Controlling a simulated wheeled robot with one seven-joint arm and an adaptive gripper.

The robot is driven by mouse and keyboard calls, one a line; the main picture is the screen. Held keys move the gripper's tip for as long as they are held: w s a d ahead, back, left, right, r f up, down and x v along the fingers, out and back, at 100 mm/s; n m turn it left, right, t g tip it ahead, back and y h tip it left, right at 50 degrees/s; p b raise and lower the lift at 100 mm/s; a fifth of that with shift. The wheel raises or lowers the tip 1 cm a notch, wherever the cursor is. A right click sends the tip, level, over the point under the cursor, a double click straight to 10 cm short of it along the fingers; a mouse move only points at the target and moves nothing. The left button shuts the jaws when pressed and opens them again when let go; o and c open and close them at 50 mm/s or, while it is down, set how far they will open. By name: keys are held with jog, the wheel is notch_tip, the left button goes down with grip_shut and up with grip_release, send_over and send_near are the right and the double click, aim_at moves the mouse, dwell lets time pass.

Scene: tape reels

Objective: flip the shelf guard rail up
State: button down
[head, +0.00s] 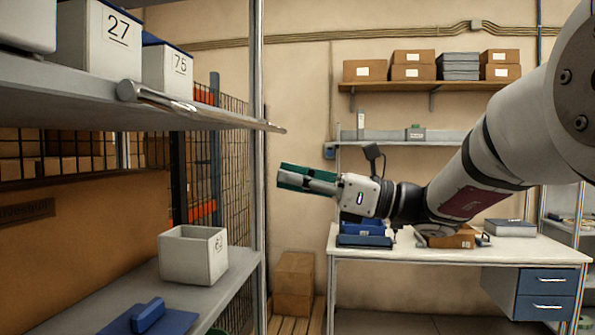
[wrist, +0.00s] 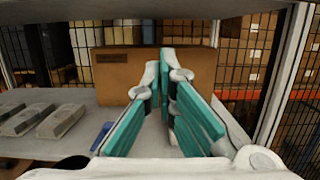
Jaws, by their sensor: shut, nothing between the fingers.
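The guard rail (head: 165,100) is a thin metal bar along the front edge of the upper shelf (head: 60,95) in the head view. It lies low, close to the shelf edge, with a round fitting at its near end. Its far end reaches just past the upright post. My gripper (head: 281,176) has teal finger pads and points left toward the shelving, below the rail's far end and apart from it. In the wrist view my gripper (wrist: 165,75) is shut and empty, its fingers pointing at the lower bay. The rail cannot be clearly made out there.
White numbered bins (head: 95,38) stand on the upper shelf. An upright post (head: 257,190) stands at the shelf's front. The lower shelf (head: 110,290) holds a white bin (head: 193,255) and a blue item (head: 150,318). A workbench (head: 460,250) stands behind my arm.

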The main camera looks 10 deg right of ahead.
jog(key=w+a+r+p, duration=0.1)
jog(key=a+r+p, duration=0.1)
jog(key=a+r, duration=0.2)
jog(key=shift+w+a+r+p, duration=0.2)
jog(key=shift+w+r+p, duration=0.15)
jog(key=shift+w+r, duration=0.1)
